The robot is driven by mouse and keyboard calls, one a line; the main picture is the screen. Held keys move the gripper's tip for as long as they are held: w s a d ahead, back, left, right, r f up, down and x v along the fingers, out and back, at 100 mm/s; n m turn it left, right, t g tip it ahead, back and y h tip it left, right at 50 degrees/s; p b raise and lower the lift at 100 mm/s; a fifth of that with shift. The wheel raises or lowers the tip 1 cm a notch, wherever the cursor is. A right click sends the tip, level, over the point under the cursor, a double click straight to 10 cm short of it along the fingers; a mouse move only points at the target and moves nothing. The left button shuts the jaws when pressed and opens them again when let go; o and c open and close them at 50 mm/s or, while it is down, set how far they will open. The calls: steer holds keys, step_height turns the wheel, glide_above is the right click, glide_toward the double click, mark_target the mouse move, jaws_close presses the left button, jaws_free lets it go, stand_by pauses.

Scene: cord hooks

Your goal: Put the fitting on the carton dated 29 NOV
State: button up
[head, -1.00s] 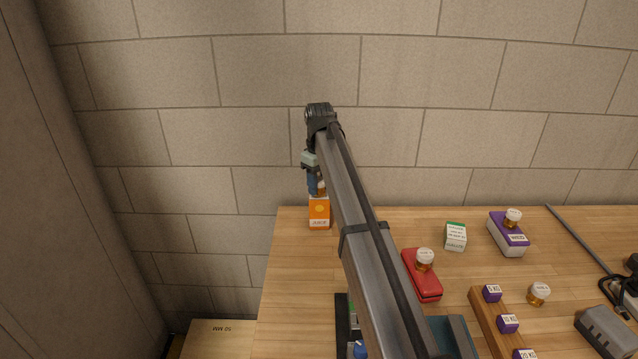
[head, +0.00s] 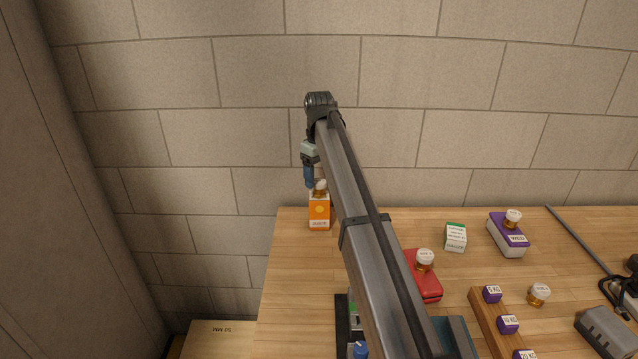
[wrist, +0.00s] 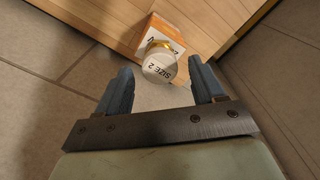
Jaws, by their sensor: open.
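An orange carton (head: 319,211) stands upright at the back left of the table; its label is too small to read in the head view. A brass fitting (head: 320,188) with a white cap sits on its top. In the wrist view the fitting's cap (wrist: 158,68) reads "SIZE 2", and the carton (wrist: 153,33) shows partly behind it, its print mostly hidden. My gripper (head: 311,178) is above the carton, its blue fingers pointing down. In the wrist view my gripper (wrist: 161,72) is open, with a gap on each side of the fitting.
A white-and-green carton (head: 455,237), a red case (head: 427,283) and a purple box (head: 508,234) stand to the right. The last two bear similar capped fittings; another fitting (head: 538,293) stands on the table. A wooden rack (head: 490,317) holds purple blocks. A brick wall is behind.

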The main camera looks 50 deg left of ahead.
mark_target(319, 181)
step_height(319, 181, up, 9)
stand_by(0.3)
